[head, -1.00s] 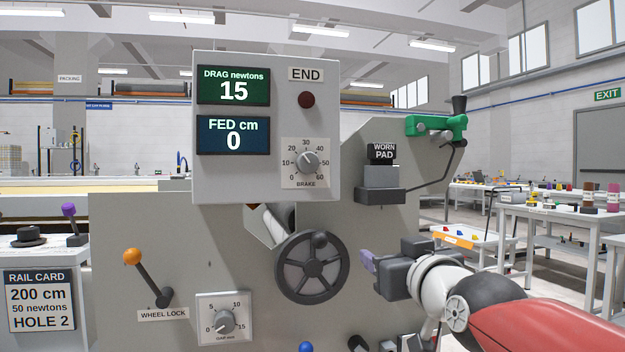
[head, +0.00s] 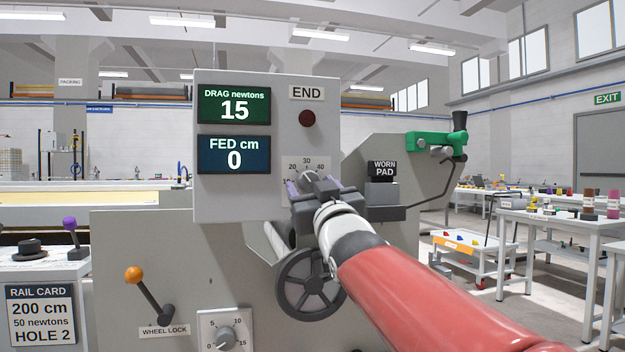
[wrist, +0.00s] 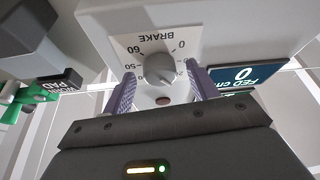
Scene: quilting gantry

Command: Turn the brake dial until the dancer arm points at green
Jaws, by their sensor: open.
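The brake dial (wrist: 158,66) is a grey round knob on a white scale plate marked in tens up to 60. In the head view its plate (head: 293,163) shows above my gripper (head: 312,190), which hides most of the dial. My gripper is open in front of the dial. In the wrist view its purple fingers (wrist: 161,84) stand either side of the knob, with gaps showing; I cannot tell how deep they reach. The drag display (head: 234,105) reads 15 newtons. I cannot make out a dancer arm with certainty.
A handwheel (head: 310,285) sits below my arm. An orange-knobbed wheel lock lever (head: 150,295) and a lower dial (head: 226,338) are at left. A green bracket (head: 436,140) and the worn pad block (head: 381,192) stand at right. The fed display (head: 234,155) reads 0.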

